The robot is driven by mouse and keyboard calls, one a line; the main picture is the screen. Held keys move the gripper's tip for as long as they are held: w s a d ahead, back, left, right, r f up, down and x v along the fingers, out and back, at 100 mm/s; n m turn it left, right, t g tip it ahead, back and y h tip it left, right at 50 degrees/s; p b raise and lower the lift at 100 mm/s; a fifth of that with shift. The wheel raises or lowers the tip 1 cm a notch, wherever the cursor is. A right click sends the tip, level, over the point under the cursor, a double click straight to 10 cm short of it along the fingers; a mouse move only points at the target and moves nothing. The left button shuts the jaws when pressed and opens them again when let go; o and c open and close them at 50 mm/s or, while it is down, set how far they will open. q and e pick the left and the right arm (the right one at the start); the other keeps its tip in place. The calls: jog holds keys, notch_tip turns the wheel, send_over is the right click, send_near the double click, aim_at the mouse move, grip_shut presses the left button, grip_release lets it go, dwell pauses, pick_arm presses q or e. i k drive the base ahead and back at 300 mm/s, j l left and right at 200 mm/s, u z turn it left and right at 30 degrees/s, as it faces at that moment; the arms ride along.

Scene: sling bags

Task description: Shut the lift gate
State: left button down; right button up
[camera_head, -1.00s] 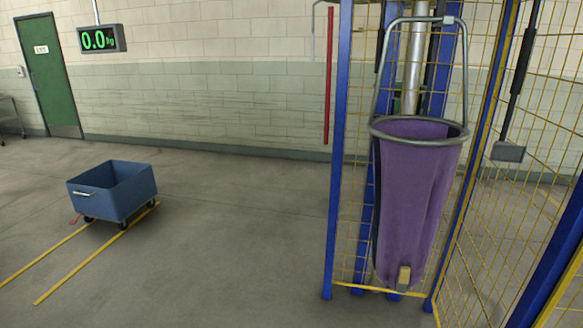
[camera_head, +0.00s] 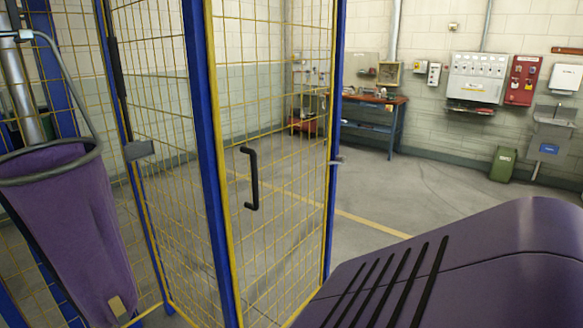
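The lift gate (camera_head: 285,215) seems to be the yellow mesh panel in the middle of the head view. It has a black handle (camera_head: 252,178) toward its left side. A thick blue post (camera_head: 207,150) stands along its left edge and a thinner blue upright (camera_head: 335,130) along its right edge. A small metal fitting (camera_head: 338,160) sits on the right upright. I cannot tell whether the panel is open or closed. The gate's top is cut off. Neither of my grippers is in view.
A purple sling bag (camera_head: 65,225) hangs from a metal ring in the lift at left. A mesh side wall (camera_head: 160,130) stands between it and the gate. Beyond are a workbench (camera_head: 372,103), a green bin (camera_head: 503,163) and wall boxes (camera_head: 476,78). Open floor (camera_head: 440,190) lies right of the gate.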

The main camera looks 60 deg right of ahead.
aim_at(209, 16)
jog(key=z, duration=2)
